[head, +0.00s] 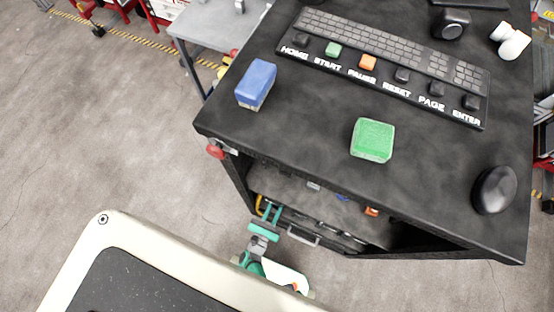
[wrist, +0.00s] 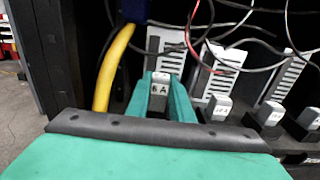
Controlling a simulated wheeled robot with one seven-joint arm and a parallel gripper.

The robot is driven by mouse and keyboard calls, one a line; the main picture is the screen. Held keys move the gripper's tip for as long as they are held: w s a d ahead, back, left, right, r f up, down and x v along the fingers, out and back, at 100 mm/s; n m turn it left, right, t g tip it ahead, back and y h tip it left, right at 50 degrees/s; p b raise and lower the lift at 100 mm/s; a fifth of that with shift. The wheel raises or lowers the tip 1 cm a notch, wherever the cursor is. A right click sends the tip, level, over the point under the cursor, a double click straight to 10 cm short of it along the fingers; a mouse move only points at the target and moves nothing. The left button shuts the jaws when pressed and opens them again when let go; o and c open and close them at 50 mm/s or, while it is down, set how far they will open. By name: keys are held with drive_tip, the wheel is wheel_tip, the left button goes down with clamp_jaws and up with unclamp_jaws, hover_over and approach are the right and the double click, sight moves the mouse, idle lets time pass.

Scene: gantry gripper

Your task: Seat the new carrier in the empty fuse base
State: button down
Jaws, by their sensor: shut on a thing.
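My gripper (wrist: 160,84) is shut on a small grey carrier (wrist: 159,90) with a "6 A" label, held between its teal fingers. Directly behind the carrier is a white slotted fuse base (wrist: 167,45), the leftmost of a row. The fingers hide its lower part, so I cannot tell whether the carrier touches it. To its right stand other white bases with grey carriers in front, one here (wrist: 217,107) and another here (wrist: 270,113). In the head view, my gripper (head: 268,214) is low at the front of the dark cabinet, and the carrier cannot be made out.
A thick yellow cable (wrist: 116,58) runs just left of my gripper. Thin black and red wires (wrist: 240,40) hang across the bases. The cabinet top (head: 300,130) overhangs the opening and bears a blue block (head: 256,84), a green block (head: 373,139) and a keyboard panel (head: 385,62).

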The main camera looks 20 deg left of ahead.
drive_tip(key=shift+f, duration=1.1)
drive_tip(key=c, duration=1.5)
unclamp_jaws()
drive_tip(key=s, duration=1)
drive_tip(key=shift+s+a, duration=0.15)
drive_tip(key=shift+s, duration=0.25)
